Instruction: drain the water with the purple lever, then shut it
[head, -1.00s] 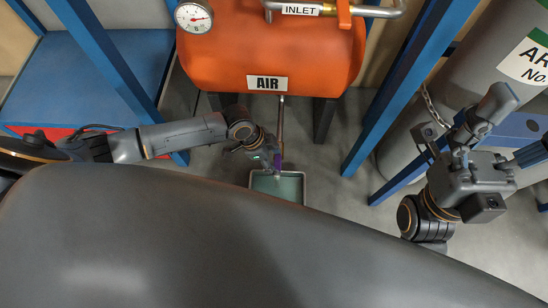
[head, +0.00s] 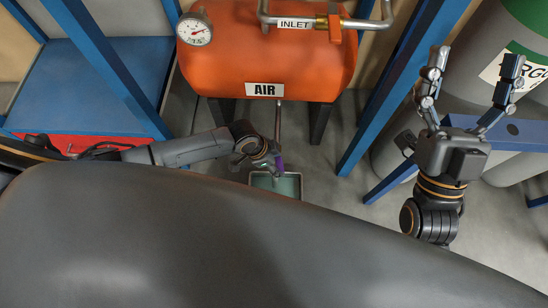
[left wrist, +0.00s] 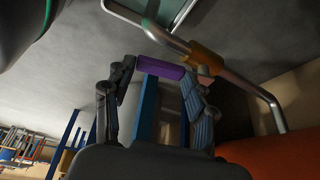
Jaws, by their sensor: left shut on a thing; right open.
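The purple lever (head: 280,163) sits at the lower end of the drain pipe (head: 278,120) under the orange air tank (head: 330,65). It also shows in the left wrist view (left wrist: 160,67), beside a brass valve body (left wrist: 206,58) on a grey pipe. My left gripper (head: 272,160) is shut on the lever, one finger at each end of it in the left wrist view. A grey tray (head: 252,182) with a greenish inside stands on the floor below the pipe. Any water flow is too small to tell. My right gripper (head: 468,78) is open and empty, fingers pointing up.
A pressure gauge (head: 194,29) and an INLET pipe (head: 350,22) are on the tank. Blue frame posts (head: 385,95) stand either side of it. A grey cylinder (head: 500,95) is behind my right gripper. The floor around the tray is clear.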

